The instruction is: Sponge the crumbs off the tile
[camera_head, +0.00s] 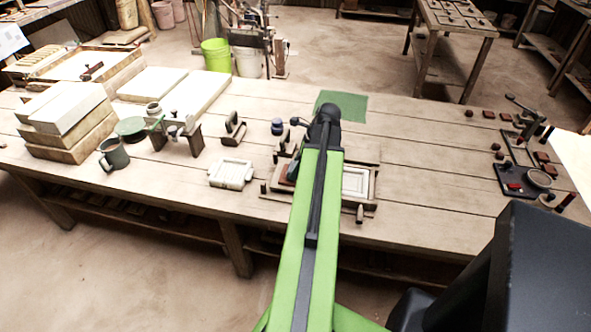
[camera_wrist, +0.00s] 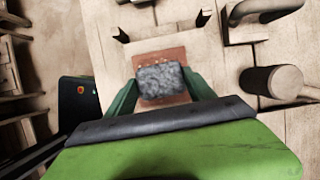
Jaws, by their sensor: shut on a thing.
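In the wrist view, my gripper (camera_wrist: 162,84) has its two green fingers shut on a grey, speckled sponge (camera_wrist: 163,77). The sponge is over the reddish-brown tile (camera_wrist: 146,58) and hides its middle; I cannot tell whether they touch. A few small light crumbs (camera_wrist: 165,62) show along the far edge of the sponge. The tile lies on a pale wooden surface.
In the head view, a white rectangular frame (camera_head: 356,183) sits right of my arm, and a pale mould (camera_head: 231,173) sits left. A green mat (camera_head: 343,105) lies behind. A mug (camera_head: 113,155) and stacked slabs (camera_head: 66,125) stand at the left. The table's front edge is near.

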